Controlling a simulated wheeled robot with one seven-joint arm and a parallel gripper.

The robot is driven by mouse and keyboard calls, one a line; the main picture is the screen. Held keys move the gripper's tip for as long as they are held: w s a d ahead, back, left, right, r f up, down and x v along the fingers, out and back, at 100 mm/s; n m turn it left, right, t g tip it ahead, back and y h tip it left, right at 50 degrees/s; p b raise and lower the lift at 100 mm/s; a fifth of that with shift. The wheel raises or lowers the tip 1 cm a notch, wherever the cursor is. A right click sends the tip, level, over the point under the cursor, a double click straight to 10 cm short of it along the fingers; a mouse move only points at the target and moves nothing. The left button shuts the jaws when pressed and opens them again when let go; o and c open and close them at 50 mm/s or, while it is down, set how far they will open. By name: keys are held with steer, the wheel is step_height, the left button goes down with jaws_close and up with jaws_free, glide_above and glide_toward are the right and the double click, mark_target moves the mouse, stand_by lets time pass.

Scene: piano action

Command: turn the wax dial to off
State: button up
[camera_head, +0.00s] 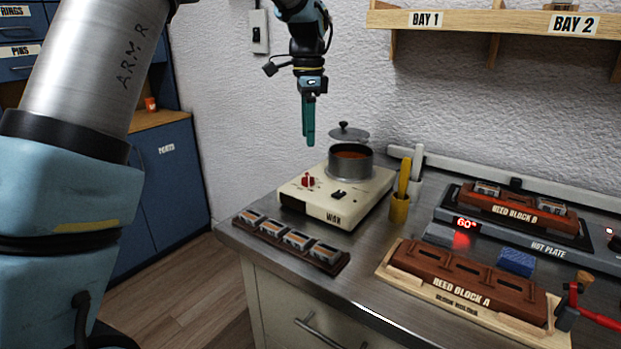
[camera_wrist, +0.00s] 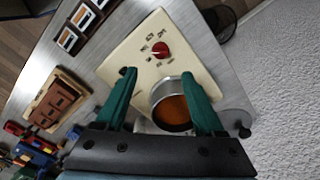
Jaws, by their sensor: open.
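The wax dial is a red knob (camera_head: 308,181) on the top of the cream wax heater (camera_head: 332,214), left of the pot. In the wrist view the red dial (camera_wrist: 160,51) sits beyond my fingertips, with small dark labels around it that are too small to read for certain. A metal pot (camera_head: 350,162) of orange-brown wax stands on the heater. My gripper (camera_head: 308,143) hangs above the heater, pointing down, with teal fingers. In the wrist view my gripper (camera_wrist: 163,75) is open and empty, its fingers spread apart, not touching the dial.
A pot lid (camera_head: 348,132) shows behind the pot. A yellow brush cup (camera_head: 399,208) stands right of the heater. A tray of small blocks (camera_head: 290,240) lies in front. Reed block A (camera_head: 466,280) and the hot plate (camera_head: 562,254) are to the right.

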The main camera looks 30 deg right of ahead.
mark_target(308, 175)
step_height(308, 175, down, 10)
steer(key=shift+f+p, duration=0.25)
steer(key=shift+p, duration=0.65)
jaws_close()
